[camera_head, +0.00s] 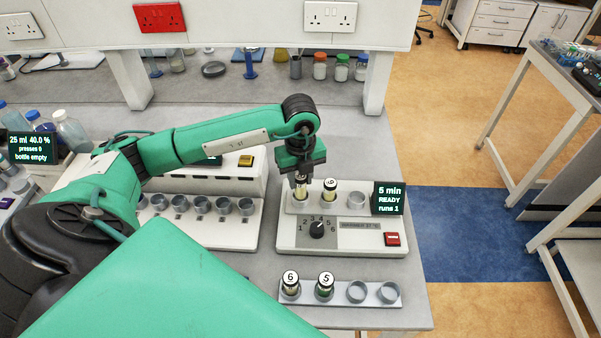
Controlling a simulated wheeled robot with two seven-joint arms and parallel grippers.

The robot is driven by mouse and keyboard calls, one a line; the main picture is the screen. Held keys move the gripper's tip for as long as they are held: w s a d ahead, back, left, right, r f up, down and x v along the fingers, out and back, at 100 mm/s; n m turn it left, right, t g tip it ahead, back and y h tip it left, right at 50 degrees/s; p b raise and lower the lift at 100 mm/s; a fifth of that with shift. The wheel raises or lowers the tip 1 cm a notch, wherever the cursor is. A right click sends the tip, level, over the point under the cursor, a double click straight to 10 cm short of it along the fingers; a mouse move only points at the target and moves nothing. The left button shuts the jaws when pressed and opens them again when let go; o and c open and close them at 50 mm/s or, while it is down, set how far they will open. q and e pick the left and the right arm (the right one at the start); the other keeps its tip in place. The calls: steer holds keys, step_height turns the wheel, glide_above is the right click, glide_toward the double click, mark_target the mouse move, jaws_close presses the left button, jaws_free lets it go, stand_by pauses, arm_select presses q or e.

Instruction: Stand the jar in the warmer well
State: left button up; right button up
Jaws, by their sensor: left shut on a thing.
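The warmer (285,237) is a pale block with a row of wells along its back, a dark knob and a red button (392,239). My left gripper (301,177) points down over its left well and is shut on a small jar (300,192). The fingers hide much of this jar, and I cannot tell whether its base is seated in the well. Another jar (330,190) with a numbered lid stands upright in the middle well. The right well (357,200) is empty. My right gripper is out of view.
A front rack (341,297) holds jars 6 (290,285) and 5 (325,286), with two empty holders to their right. A display (389,198) on the warmer reads 5 min, READY, runs 1. Left of the warmer stands a rack of empty cups (223,207).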

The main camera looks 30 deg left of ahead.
arm_select(q)
steer(key=shift+f, duration=0.5)
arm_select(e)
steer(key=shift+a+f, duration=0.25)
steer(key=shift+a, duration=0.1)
arm_select(q)
steer(key=shift+f+b, duration=0.3)
steer(key=shift+b, duration=0.05)
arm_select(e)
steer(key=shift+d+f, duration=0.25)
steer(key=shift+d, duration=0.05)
arm_select(q)
steer(key=shift+f+b, duration=0.3)
steer(key=shift+f, duration=0.05)
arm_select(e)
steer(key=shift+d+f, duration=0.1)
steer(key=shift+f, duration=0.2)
arm_select(q)
steer(key=o, duration=1)
steer(key=shift+o, duration=0.2)
steer(key=shift+r, duration=0.1)
steer(key=shift+r, duration=0.15)
step_height(320, 180, up, 12)
steer(key=b, duration=0.3)
steer(key=shift+r, duration=0.75)
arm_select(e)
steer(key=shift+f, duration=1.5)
